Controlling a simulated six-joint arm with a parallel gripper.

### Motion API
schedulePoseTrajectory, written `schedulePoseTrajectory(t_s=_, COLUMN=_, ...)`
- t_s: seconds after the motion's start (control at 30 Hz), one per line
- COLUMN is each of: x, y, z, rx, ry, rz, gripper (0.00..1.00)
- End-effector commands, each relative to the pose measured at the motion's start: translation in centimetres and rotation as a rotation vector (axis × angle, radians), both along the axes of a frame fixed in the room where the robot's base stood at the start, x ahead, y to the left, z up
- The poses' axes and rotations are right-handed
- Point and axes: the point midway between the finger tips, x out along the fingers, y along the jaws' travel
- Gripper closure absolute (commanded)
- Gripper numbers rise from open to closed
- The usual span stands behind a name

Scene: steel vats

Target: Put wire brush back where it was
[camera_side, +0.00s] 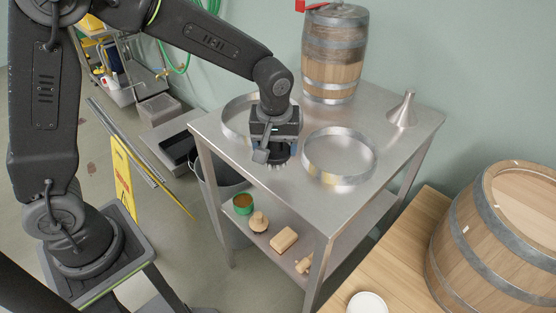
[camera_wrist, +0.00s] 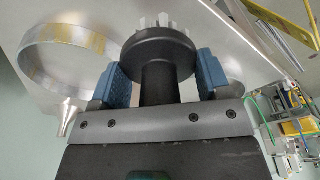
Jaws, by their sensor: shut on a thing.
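The wire brush (camera_wrist: 160,50) has a dark round head, a dark stem and pale bristles that point away from my gripper. My gripper (camera_wrist: 162,82) is shut on it, with a blue pad on either side of the stem. In the side view my gripper (camera_side: 272,152) points down over the steel table (camera_side: 295,200), between two metal hoops. The brush (camera_side: 278,164) shows there as a dark piece with short bristles under the fingers. Whether the bristles touch the tabletop I cannot tell.
One hoop (camera_side: 340,180) lies right of my gripper, another (camera_side: 230,128) behind it to the left. A small barrel (camera_side: 333,60) and a funnel (camera_side: 402,110) stand farther back. The lower shelf holds a green tin (camera_side: 242,204) and wooden pieces. The tabletop's front is clear.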

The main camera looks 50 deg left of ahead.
Motion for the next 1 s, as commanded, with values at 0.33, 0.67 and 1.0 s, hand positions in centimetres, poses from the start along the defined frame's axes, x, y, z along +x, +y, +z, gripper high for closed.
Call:
schedulePoseTrajectory(t_s=0.33, x=0.2, y=-0.7, z=-3.5, rx=0.001, ry=0.002, rz=-0.002, gripper=0.55)
schedulePoseTrajectory(t_s=0.67, x=0.2, y=-0.6, z=-4.4, rx=0.0, ry=-0.001, rz=-0.001, gripper=0.55)
schedulePoseTrajectory(t_s=1.0, x=0.2, y=-0.6, z=-4.7, rx=0.0, ry=0.0, rz=-0.001, gripper=0.13)
